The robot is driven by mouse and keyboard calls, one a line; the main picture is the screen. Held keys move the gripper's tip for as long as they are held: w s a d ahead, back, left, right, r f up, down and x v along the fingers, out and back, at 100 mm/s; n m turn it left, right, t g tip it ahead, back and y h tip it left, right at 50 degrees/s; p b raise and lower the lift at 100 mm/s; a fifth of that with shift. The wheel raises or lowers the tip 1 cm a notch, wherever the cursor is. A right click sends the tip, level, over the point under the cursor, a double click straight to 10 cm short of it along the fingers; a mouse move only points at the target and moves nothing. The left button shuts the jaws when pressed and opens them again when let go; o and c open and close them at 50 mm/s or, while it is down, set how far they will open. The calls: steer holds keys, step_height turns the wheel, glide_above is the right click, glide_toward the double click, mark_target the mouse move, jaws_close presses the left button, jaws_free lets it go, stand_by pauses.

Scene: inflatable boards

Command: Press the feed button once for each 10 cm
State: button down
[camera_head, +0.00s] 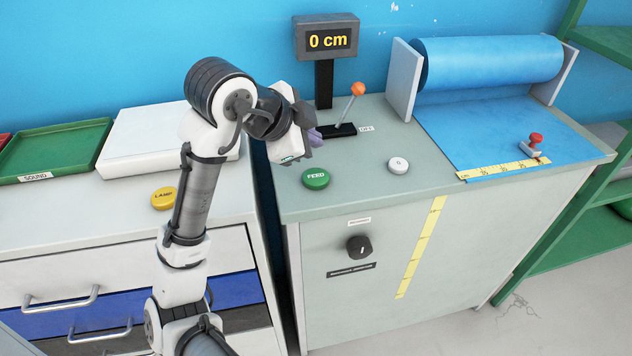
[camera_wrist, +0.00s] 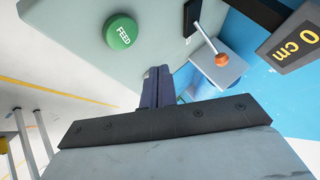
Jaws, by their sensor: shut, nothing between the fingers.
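The green FEED button (camera_head: 316,178) is round and sits on the grey machine top near its left front corner. It also shows in the wrist view (camera_wrist: 121,32), at upper left. The display (camera_head: 328,40) reads "0 cm" in yellow; part of it shows in the wrist view (camera_wrist: 294,40). My gripper (camera_head: 317,136) is shut and empty. It hovers above and behind the FEED button, apart from it. In the wrist view the closed fingers (camera_wrist: 158,84) appear below and to the right of the button.
An orange-knobbed lever (camera_head: 357,90) stands behind the gripper. A white button (camera_head: 398,166) lies right of FEED. A blue sheet roll (camera_head: 488,62) sits at the back right, with a red-handled tool (camera_head: 536,140) on the sheet. A yellow LAMP button (camera_head: 164,198) is on the left cabinet.

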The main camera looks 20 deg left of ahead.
mark_target(312, 178)
steer(key=shift+f+b, duration=1.7)
steer(key=shift+f, duration=0.95)
steer(key=shift+f+b, duration=0.35)
steer(key=shift+f, duration=0.1)
steer(key=shift+f+b, duration=0.4)
steer(key=shift+f, duration=0.1)
stand_by(0.3)
stand_by(0.4)
steer(key=shift+r+p, duration=0.8)
steer(key=shift+r, duration=0.15)
steer(key=shift+r, duration=0.1)
step_height(312, 178, up, 5)
steer(key=p, duration=0.4)
